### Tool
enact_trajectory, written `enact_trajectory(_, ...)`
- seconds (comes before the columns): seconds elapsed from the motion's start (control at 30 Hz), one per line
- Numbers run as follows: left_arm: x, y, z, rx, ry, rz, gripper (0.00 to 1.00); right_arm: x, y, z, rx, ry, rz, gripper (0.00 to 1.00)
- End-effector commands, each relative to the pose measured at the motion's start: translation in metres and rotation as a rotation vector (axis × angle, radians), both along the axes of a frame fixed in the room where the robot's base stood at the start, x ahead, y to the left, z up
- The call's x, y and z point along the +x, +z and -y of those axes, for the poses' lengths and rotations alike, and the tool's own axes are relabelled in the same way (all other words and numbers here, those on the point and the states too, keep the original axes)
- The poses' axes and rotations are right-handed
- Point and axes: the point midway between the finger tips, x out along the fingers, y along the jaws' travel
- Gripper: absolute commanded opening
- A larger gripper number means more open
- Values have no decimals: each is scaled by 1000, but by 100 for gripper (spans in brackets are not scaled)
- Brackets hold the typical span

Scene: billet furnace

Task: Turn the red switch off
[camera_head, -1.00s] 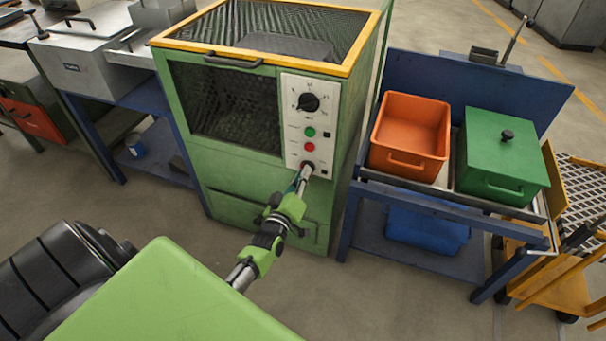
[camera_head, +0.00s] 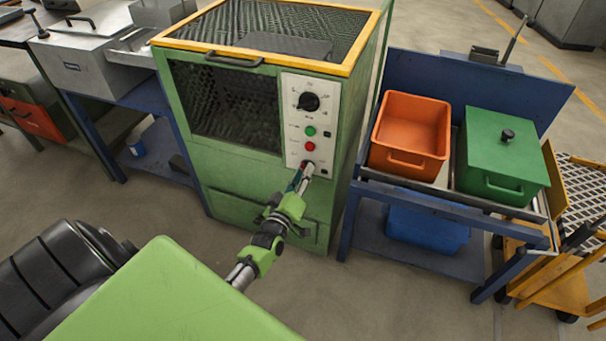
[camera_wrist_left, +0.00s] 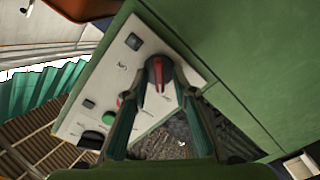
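The red switch (camera_wrist_left: 159,74) is a red handle on a round black base, set on the white control panel (camera_wrist_left: 130,60) of a green furnace. Its handle lies at a slant to the panel's edges. In the left wrist view, my left gripper (camera_wrist_left: 160,82) has one finger on each side of the switch, with the tips close together against it. In the head view, the left gripper (camera_head: 306,172) reaches up to the panel's lower part and mostly covers the switch. My right gripper is out of view.
Above the switch are a red button (camera_head: 310,146), a green button (camera_head: 310,131) and a black dial (camera_head: 308,102). At the right, a blue table (camera_head: 380,185) bears an orange bin (camera_head: 408,165) and a green lidded box (camera_head: 500,190). Open floor lies in front.

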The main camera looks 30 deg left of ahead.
Motion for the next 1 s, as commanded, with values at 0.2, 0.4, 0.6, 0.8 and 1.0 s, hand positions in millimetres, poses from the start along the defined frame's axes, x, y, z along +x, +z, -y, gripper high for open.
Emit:
enact_trajectory(0.2,-12,-1,3,0,0,0,25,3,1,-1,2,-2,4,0)
enact_trajectory(0.4,-47,-1,11,-1,0,-3,25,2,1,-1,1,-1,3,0)
enact_trajectory(0.6,-85,-1,21,-2,1,-3,25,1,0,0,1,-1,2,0)
enact_trajectory(0.8,-110,-1,26,0,1,-2,25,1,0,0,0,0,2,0)
enact_trajectory(1.0,-117,0,28,-1,0,0,25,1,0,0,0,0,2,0)
